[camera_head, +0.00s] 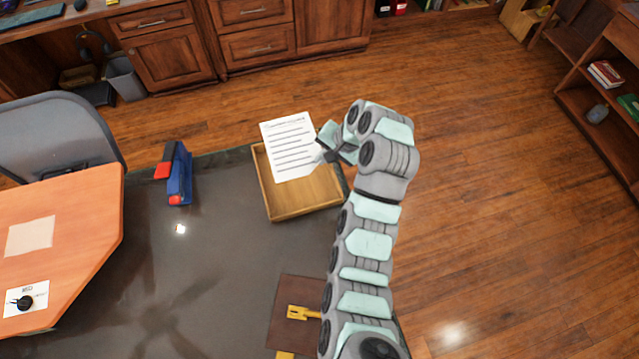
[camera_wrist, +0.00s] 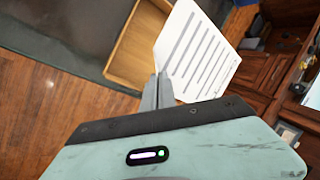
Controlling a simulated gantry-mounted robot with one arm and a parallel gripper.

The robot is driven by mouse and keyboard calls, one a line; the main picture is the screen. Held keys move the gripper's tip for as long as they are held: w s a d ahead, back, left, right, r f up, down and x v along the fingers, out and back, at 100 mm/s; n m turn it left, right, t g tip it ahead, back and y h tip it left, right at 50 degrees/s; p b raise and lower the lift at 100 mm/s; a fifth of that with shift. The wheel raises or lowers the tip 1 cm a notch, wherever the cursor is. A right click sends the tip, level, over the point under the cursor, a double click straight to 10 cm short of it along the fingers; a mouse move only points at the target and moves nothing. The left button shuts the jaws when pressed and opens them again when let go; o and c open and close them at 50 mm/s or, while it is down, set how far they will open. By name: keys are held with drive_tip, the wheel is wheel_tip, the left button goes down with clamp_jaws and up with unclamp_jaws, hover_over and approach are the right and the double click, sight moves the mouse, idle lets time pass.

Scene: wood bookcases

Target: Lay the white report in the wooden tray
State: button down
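The white report (camera_head: 290,147) is a sheet with dark lines of print. In the head view it is above the far part of the wooden tray (camera_head: 305,205), tilted. My gripper (camera_head: 322,149) is at the report's right edge, with its fingers closed on that edge. In the wrist view the fingers (camera_wrist: 159,90) meet at the near corner of the report (camera_wrist: 200,58). The tray (camera_wrist: 128,55) shows behind and to the left of it there. The tray's visible floor is empty; the report hides its far part.
The tray stands at the far right corner of the dark table (camera_head: 220,250). A blue and red tool (camera_head: 179,175) stands left of the tray. A brown board with a yellow piece (camera_head: 303,312) lies nearer. An orange tabletop (camera_head: 70,235) is at the left.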

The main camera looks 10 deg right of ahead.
drive_tip(key=p, duration=0.1)
hover_over(317, 192)
drive_tip(key=d, duration=0.2)
drive_tip(key=f, duration=0.8)
drive_tip(key=s+f, duration=0.1)
drive_tip(key=f, duration=0.3)
drive_tip(key=shift+a+f, duration=0.2)
drive_tip(key=shift+a, duration=0.05)
drive_tip(key=shift+f, duration=2.4)
drive_tip(key=c, duration=2.1)
unclamp_jaws()
drive_tip(key=shift+w+f, duration=0.1)
drive_tip(key=shift+f, duration=0.1)
drive_tip(key=shift+c, duration=0.2)
drive_tip(key=o, duration=0.4)
drive_tip(key=shift+o, duration=0.2)
drive_tip(key=v, duration=1.2)
drive_tip(key=shift+r, duration=0.25)
